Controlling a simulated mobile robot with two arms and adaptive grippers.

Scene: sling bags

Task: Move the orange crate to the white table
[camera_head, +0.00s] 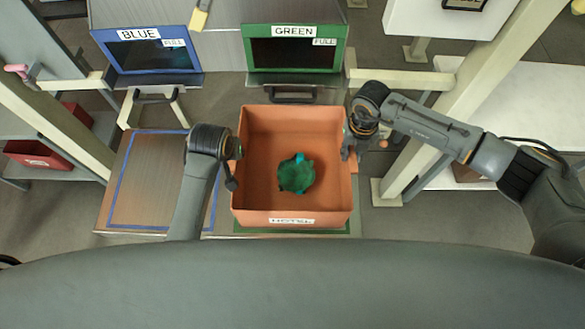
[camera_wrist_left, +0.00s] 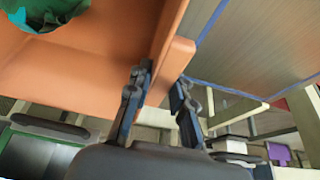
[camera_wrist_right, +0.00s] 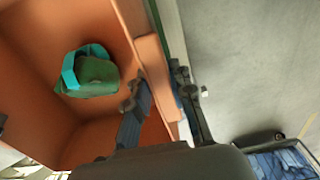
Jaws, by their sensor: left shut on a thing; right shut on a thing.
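The orange crate (camera_head: 292,118), with a "HOTEL" label on its near wall, is in the middle of the head view, over the metal table. A green sling bag (camera_head: 297,174) with a teal strap lies inside it. My left gripper (camera_head: 234,168) is shut on the crate's left wall; the left wrist view shows the wall between its fingers (camera_wrist_left: 162,88). My right gripper (camera_head: 350,146) is shut on the crate's right wall, also between the fingers in the right wrist view (camera_wrist_right: 160,88). A white table top (camera_head: 520,105) shows at the right, partly behind my right arm.
The metal table (camera_head: 158,180) has a blue taped rectangle left of the crate and green marking under its near edge. Blue (camera_head: 150,52) and green (camera_head: 294,53) bins labelled "FULL" stand behind. Cream posts (camera_head: 478,75) rise at right. A red bin (camera_head: 35,153) is at left.

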